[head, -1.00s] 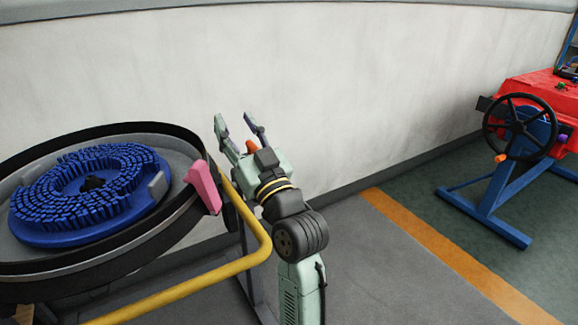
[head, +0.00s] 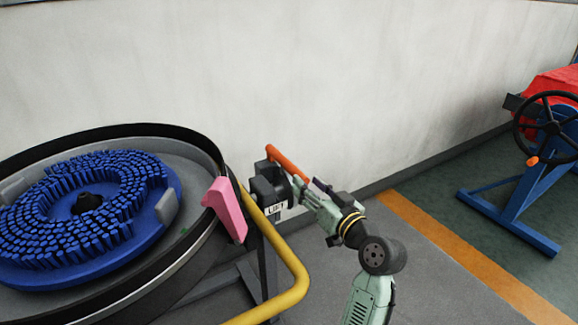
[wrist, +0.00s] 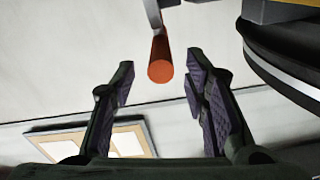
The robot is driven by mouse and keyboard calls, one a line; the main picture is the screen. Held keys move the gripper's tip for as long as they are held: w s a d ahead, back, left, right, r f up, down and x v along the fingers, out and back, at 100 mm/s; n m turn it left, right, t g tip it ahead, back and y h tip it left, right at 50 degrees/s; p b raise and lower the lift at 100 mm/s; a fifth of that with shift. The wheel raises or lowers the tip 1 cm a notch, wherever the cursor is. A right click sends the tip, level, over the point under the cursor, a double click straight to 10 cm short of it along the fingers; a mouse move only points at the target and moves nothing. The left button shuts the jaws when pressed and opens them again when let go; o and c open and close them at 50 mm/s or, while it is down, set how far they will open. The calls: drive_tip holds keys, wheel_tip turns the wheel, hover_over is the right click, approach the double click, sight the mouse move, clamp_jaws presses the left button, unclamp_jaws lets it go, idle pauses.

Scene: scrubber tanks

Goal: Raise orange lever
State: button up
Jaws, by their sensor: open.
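The orange lever (head: 285,160) is a straight rod on a black box marked "LIFT" (head: 268,190), beside the round tank. It slopes down to the right, toward my gripper (head: 308,190). In the wrist view the lever's round end (wrist: 160,68) is just beyond the fingertips, in line with the gap between them. My gripper (wrist: 160,82) is open and empty, with purple pads on both sides of the gap. I see no contact between the pads and the lever. In the head view the fingertips partly overlap the lever's lower end.
The tank (head: 190,262) with a blue brush (head: 60,215) fills the left. A pink lever (head: 226,208) and a yellow rail (head: 290,262) stand close to the LIFT box. A pale wall (head: 400,80) is behind. Open floor lies right, before a blue stand (head: 515,190) with a wheel.

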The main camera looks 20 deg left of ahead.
sight(291, 169)
drive_tip(key=p+x, duration=0.1)
drive_tip(key=x, duration=0.7)
drive_tip(key=shift+w+a, duration=0.2)
drive_tip(key=shift+a, duration=0.15)
drive_tip(key=shift+c, duration=0.3)
clamp_jaws()
drive_tip(key=shift+p, duration=0.3)
